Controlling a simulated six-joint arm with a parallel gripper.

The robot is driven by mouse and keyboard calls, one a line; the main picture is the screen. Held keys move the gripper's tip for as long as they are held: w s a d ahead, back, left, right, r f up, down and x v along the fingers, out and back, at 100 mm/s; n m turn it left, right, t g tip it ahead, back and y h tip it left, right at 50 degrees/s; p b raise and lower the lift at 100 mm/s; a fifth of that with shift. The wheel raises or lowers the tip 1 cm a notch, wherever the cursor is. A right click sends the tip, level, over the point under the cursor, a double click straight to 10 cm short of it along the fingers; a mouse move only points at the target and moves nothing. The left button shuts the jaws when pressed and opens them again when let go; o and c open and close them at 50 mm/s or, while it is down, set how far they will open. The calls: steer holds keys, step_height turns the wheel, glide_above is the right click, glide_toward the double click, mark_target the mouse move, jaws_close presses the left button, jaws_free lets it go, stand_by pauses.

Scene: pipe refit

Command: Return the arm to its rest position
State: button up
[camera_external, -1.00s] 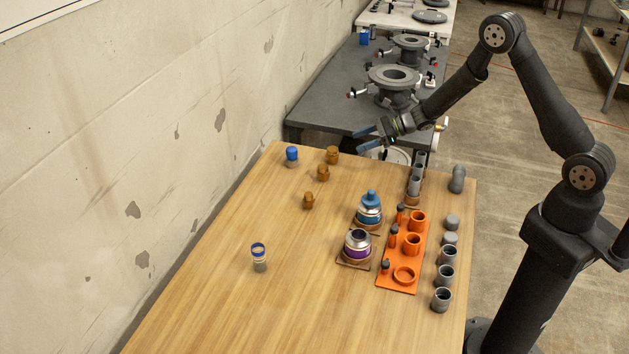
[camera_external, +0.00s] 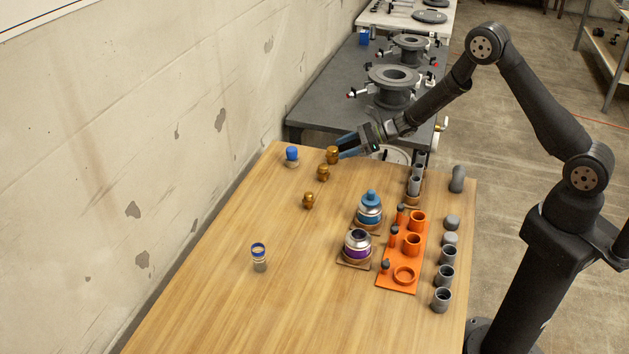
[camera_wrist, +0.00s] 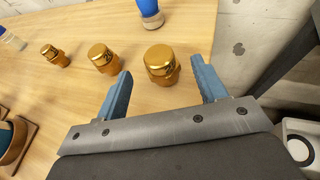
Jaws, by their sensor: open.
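My gripper (camera_external: 346,146) is open, with two blue fingers spread apart, above the far end of the wooden table (camera_external: 210,290). In the wrist view my gripper (camera_wrist: 160,85) has nothing held between its fingers. A brass fitting (camera_wrist: 161,64) shows beyond and between the fingertips; I cannot tell whether they touch it. The same brass fitting (camera_external: 332,155) stands near the fingertips in the external view. My arm reaches in from the right, bent at a raised elbow.
Two more brass fittings (camera_external: 323,173) (camera_external: 308,201) and a blue-capped fitting (camera_external: 292,156) stand nearby. An orange tray (camera_external: 398,283), grey pipe pieces (camera_external: 447,255) and two jar-like assemblies (camera_external: 357,244) (camera_external: 369,209) stand to the right. The table's left front is mostly clear.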

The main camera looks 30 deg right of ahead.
mark_target(332, 148)
steer(key=x, duration=0.5)
steer(key=shift+f, duration=0.2)
step_height(332, 148, up, 3)
steer(key=shift+d+f, duration=0.1)
steer(key=shift+f, duration=0.05)
steer(key=shift+r, duration=0.65)
